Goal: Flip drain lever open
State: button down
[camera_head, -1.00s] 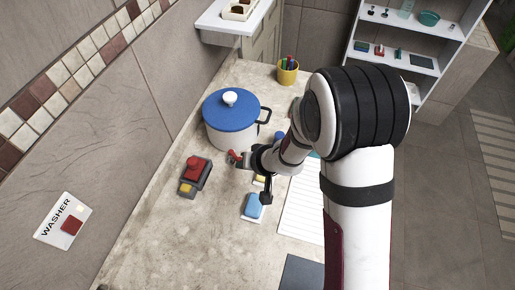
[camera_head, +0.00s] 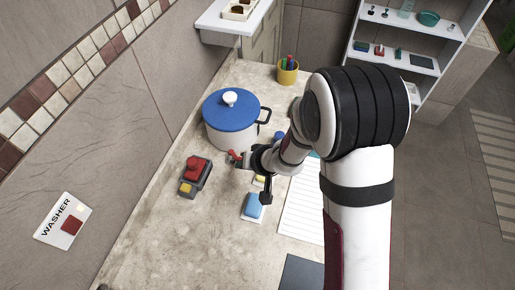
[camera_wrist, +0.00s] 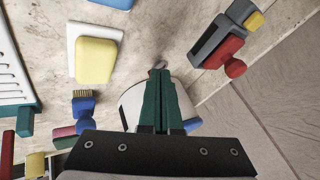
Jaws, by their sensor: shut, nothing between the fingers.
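The drain lever (camera_head: 194,168) is a red handle on a dark grey base (camera_head: 203,178) with a yellow block at its near end. It lies on the counter left of my gripper (camera_head: 234,158). In the wrist view the red lever (camera_wrist: 229,52) with its round knob shows at the upper right, apart from the fingers. My gripper in the wrist view (camera_wrist: 160,80) has green fingers, shut together with nothing between them. My arm hides part of the counter in the head view.
A white pot with a blue lid (camera_head: 230,106) stands behind my gripper, close to it. The counter in front of the lever is clear.

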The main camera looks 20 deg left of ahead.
jog(key=shift+w, duration=0.15)
jog(key=shift+w, duration=0.7)
jog(key=d, duration=0.1)
jog(key=w+d, duration=0.1)
jog(key=w+d+r, duration=0.1)
jog(key=d, duration=0.1)
jog(key=w+v, duration=0.1)
jog(key=v, duration=0.8)
jog(key=shift+d, duration=0.3)
jog(key=shift+w+r, duration=0.1)
